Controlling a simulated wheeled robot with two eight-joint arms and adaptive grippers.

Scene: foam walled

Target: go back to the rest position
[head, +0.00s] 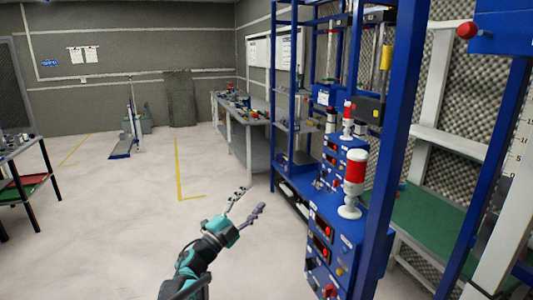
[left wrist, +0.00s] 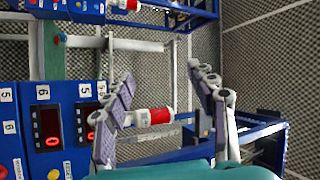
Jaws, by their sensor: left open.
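My left gripper (head: 248,202) reaches out over the floor in the lower middle of the head view. Its two fingers are apart and nothing is between them in that view. In the left wrist view the open fingers of the left gripper (left wrist: 165,105) frame a red and white signal lamp (left wrist: 152,117) that stands beyond them. The same lamp (head: 355,172) shows on the blue control box in the head view, to the right of the gripper and apart from it. My right gripper is not in view.
A blue rack (head: 378,150) with control boxes (head: 322,245) stands close on the right. A grey workbench (head: 240,120) stands behind. A dark-legged table (head: 22,152) is at the far left. The pale floor (head: 110,225) between is clear.

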